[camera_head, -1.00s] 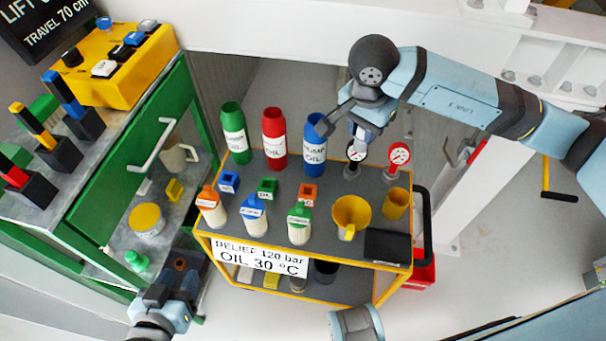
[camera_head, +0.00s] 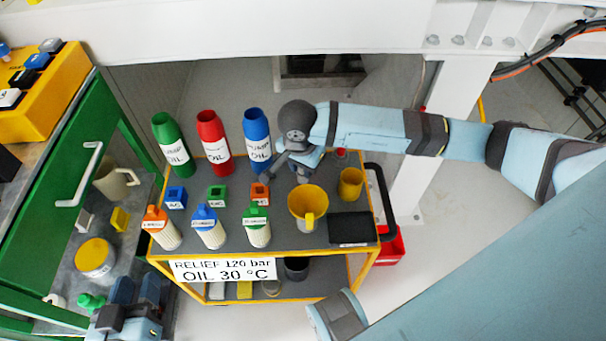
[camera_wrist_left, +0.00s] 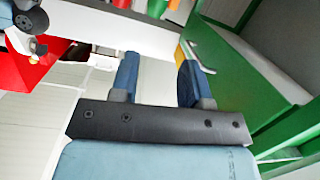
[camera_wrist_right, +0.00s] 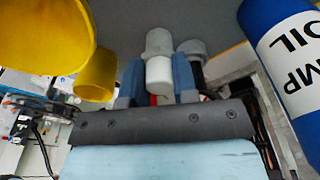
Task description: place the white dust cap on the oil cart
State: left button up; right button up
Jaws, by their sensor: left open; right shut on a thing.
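The white dust cap (camera_wrist_right: 160,72) shows in the right wrist view as a short white cylinder between the fingers of my right gripper (camera_wrist_right: 158,82), which is shut on it. Another white cylindrical part stands just beyond it; I cannot tell whether they touch. In the head view my right gripper (camera_head: 290,172) is over the back middle of the oil cart (camera_head: 280,240), right of the blue bottle, and the cap is hidden there. My left gripper (camera_head: 136,290) is open and empty at lower left, beside the green cabinet; its fingers also show in the left wrist view (camera_wrist_left: 158,82).
The cart top holds green, red and blue bottles (camera_head: 257,140), small coloured blocks (camera_head: 217,196), capped white bottles (camera_head: 208,228), a yellow funnel (camera_head: 307,205), a yellow cup (camera_head: 351,184) and a black tray (camera_head: 350,228). The green cabinet (camera_head: 60,190) stands left.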

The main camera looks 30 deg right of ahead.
notch_tip(320, 180, down, 3)
jog(key=shift+f+b, duration=0.2)
jog(key=shift+b, duration=0.1)
pick_arm(q)
jog(key=shift+w+d+r+t+h, duration=0.1)
jog(key=shift+d+r+t+h, duration=0.05)
jog(key=shift+r, duration=0.3)
jog(key=shift+w+d+r+t+h, duration=0.1)
jog(key=shift+d+r+t+h, duration=0.05)
jog(key=shift+r, duration=0.25)
jog(key=shift+f, duration=0.1)
pick_arm(e)
jog(key=shift+f, duration=0.1)
jog(key=o, duration=0.9)
jog(key=shift+o, duration=0.2)
